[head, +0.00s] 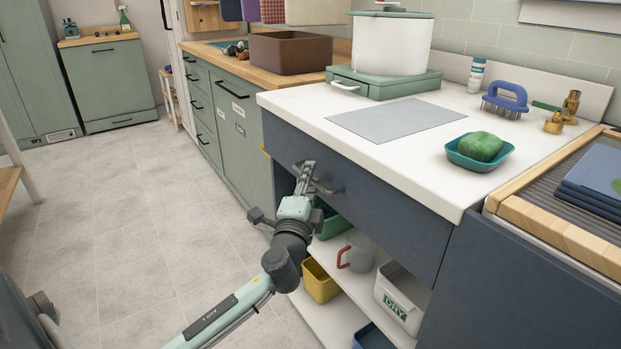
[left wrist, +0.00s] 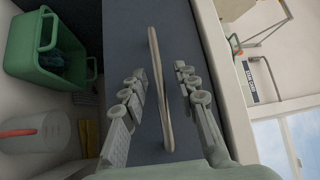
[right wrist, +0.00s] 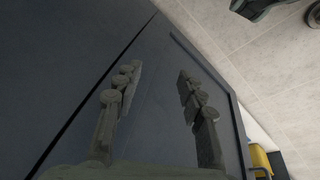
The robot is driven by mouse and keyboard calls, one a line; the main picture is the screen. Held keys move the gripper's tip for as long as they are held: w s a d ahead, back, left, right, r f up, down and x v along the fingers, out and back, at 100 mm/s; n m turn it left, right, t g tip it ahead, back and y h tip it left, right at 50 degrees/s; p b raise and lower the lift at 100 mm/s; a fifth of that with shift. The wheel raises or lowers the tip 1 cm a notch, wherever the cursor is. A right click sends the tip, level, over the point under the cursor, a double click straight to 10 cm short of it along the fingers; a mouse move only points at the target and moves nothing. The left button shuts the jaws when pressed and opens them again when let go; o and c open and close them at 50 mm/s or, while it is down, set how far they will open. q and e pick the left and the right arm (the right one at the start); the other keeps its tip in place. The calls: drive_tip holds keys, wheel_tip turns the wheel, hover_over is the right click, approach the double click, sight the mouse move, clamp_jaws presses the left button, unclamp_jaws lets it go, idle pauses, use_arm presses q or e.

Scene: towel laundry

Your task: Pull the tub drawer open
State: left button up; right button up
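The dark blue drawer front (head: 390,201) lies under the white counter and looks closed. Its grey bar handle (head: 330,187) is partly hidden by my left gripper (head: 307,180). In the left wrist view the handle (left wrist: 160,88) runs between the two fingers of my left gripper (left wrist: 157,98), with a gap showing on both sides. The left gripper is open around the handle, not clamped on it. My right gripper (right wrist: 155,108) is open and empty, in front of a dark blue panel (right wrist: 150,75); it is not visible in the head view.
Below the drawer are open shelves with a green bin (head: 331,225), a yellow bin (head: 320,284), a grey jug (head: 360,255) and a white "DRY" bin (head: 402,297). A white pot (head: 391,45), sponge dish (head: 479,152) and brush (head: 505,98) stand above. The tiled floor (head: 130,230) at left is clear.

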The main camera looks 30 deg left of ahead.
use_arm(q)
clamp_jaws()
drive_tip(key=shift+s+f, duration=0.1)
use_arm(e)
drive_tip(key=shift+s, duration=0.1)
idle(0.4)
